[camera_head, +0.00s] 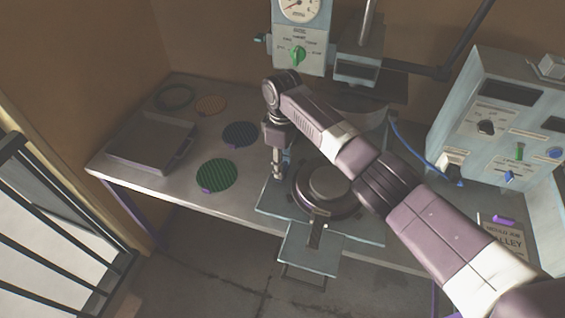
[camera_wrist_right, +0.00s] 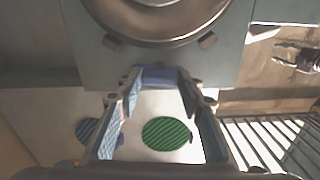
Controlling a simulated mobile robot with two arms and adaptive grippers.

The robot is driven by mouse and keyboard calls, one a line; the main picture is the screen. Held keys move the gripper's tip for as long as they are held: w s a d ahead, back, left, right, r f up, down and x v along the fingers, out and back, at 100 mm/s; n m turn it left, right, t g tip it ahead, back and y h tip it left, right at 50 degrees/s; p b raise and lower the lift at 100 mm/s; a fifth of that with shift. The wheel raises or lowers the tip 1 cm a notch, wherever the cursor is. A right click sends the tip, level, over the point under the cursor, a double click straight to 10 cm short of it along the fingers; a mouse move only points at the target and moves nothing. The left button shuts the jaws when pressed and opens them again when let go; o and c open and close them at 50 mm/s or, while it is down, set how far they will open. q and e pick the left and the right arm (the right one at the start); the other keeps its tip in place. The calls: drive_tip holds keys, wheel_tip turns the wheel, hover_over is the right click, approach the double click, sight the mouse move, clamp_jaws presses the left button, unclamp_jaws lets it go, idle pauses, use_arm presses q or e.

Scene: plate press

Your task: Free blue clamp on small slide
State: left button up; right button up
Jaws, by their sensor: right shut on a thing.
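The small slide (camera_head: 310,252) is a pale grey-blue plate at the front of the press, with a dark round mould (camera_head: 325,192) on it. The mould's round rim also shows at the top of the right wrist view (camera_wrist_right: 150,32). The blue clamp (camera_head: 286,157) is at the left side of the slide, partly hidden by my gripper. In the right wrist view the blue clamp (camera_wrist_right: 160,74) lies between my fingertips. My right gripper (camera_head: 278,172) points down and is shut on it; it also shows in the wrist view (camera_wrist_right: 160,98). My left gripper is out of view.
The green ribbed disc (camera_head: 216,175), blue disc (camera_head: 240,134) and orange disc (camera_head: 210,104) lie on the table left of the press. A grey box (camera_head: 150,140) stands further left. A control cabinet (camera_head: 500,120) stands at the right. My right arm crosses over the slide.

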drive_tip(key=shift+n, duration=0.6)
drive_tip(key=o, duration=0.9)
drive_tip(key=shift+r, duration=0.1)
wheel_tip(320, 180, up, 12)
drive_tip(key=shift+f, duration=0.1)
idle(0.5)
